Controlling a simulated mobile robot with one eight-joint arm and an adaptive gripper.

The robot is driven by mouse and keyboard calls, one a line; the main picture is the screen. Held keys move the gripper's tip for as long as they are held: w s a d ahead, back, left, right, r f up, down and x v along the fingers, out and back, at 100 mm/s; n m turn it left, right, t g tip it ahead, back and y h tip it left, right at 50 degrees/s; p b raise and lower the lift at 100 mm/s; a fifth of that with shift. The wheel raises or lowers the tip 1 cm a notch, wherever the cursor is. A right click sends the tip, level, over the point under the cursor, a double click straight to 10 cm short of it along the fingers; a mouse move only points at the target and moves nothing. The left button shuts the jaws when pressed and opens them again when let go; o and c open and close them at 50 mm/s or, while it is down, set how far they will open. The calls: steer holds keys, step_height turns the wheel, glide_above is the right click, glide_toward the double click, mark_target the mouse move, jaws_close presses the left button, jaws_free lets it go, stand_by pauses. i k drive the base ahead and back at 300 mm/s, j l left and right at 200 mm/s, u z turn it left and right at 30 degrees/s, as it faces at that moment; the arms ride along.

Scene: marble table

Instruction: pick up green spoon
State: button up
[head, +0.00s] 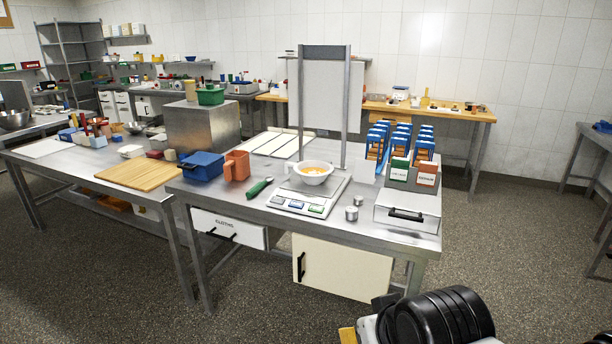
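The green spoon (260,187) lies on the steel table (230,200) near its front edge, left of the scale. Its green handle points to the lower left, and nothing covers it. At the bottom right, a black ribbed and white part of my arm shows in front of the table. My gripper's fingers cannot be made out, so I cannot see whether it is open or shut.
A scale (297,207) with a white bowl (313,178) stands right of the spoon. An orange jug (237,165) and a blue box (202,166) stand behind left. Two small metal weights (352,213) and a white drawer box (407,212) are at right. Bare tabletop lies around the spoon.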

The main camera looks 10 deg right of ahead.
mark_target(256, 189)
steer(key=i+j+z, duration=0.2)
steer(key=i+j, duration=0.4)
steer(key=i, duration=0.15)
steer(key=i+j+z, duration=0.2)
steer(key=i+j, duration=0.45)
steer(key=i+j+z, duration=0.2)
steer(key=i+j, duration=0.45)
steer(key=j, duration=0.15)
